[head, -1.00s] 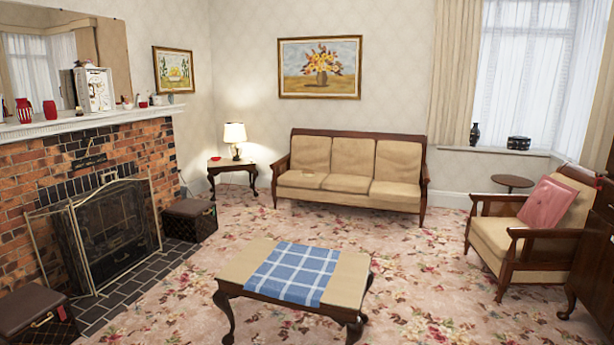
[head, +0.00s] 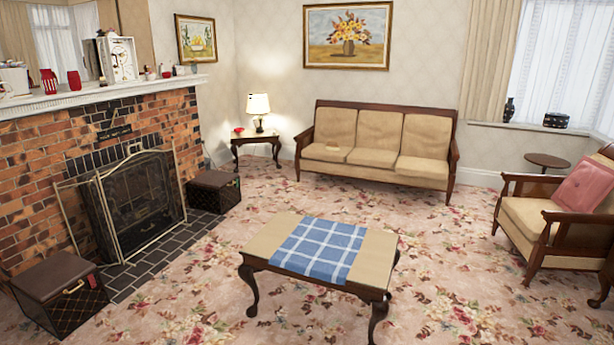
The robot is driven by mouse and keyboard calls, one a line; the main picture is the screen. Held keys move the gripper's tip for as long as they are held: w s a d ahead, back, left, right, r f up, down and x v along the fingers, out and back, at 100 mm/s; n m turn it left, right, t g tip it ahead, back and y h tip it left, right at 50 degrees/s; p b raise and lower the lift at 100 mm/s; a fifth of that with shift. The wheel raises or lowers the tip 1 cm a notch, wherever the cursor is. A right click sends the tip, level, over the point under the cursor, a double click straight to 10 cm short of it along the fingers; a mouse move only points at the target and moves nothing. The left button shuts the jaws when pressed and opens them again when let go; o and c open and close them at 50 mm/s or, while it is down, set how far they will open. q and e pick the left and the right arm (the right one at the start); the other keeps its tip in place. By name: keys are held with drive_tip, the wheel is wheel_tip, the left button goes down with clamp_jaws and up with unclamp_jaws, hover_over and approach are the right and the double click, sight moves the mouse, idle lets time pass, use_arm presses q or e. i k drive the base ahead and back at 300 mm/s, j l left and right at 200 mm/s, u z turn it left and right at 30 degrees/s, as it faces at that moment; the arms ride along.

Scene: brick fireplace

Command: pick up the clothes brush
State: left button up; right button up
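I cannot make out a clothes brush for certain. A small, flat tan object (head: 334,148) lies on the left seat cushion of the beige sofa (head: 415,168) against the back wall. It is too small at this distance to tell what it is. Neither of my grippers shows in the head view.
A low wooden table (head: 376,262) with a blue checked cloth (head: 322,248) stands on the carpet before the sofa. The fireplace screen (head: 135,205) and two dark boxes (head: 213,190) (head: 60,293) are at left. An armchair (head: 530,215) is at right. Carpet around the table is clear.

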sight(332, 147)
drive_tip(key=i+j+u, duration=0.45)
drive_tip(key=i, duration=0.6)
drive_tip(key=i+l+u, duration=0.1)
drive_tip(key=i+u, duration=0.4)
drive_tip(key=i, duration=0.5)
drive_tip(key=i+u, duration=0.3)
drive_tip(key=i, duration=1.65)
drive_tip(key=i+l+z, duration=0.2)
drive_tip(key=i+z, duration=0.3)
drive_tip(key=i, duration=0.15)
drive_tip(key=i+z, duration=0.45)
drive_tip(key=i, duration=0.2)
drive_tip(key=i+j+z, duration=0.35)
drive_tip(key=i+z, duration=0.15)
drive_tip(key=i+l+z, duration=0.15)
drive_tip(key=i+z, duration=0.25)
drive_tip(key=i, duration=0.2)
drive_tip(key=i+z, duration=0.4)
drive_tip(key=i, duration=0.2)
drive_tip(key=i+j+z, duration=0.25)
drive_tip(key=i+z, duration=0.15)
drive_tip(key=i, duration=0.15)
drive_tip(key=i+l+z, duration=0.2)
drive_tip(key=i+z, duration=0.15)
drive_tip(key=i, duration=0.6)
drive_tip(key=i+z, duration=0.35)
drive_tip(key=i, duration=0.6)
drive_tip(key=j, duration=0.05)
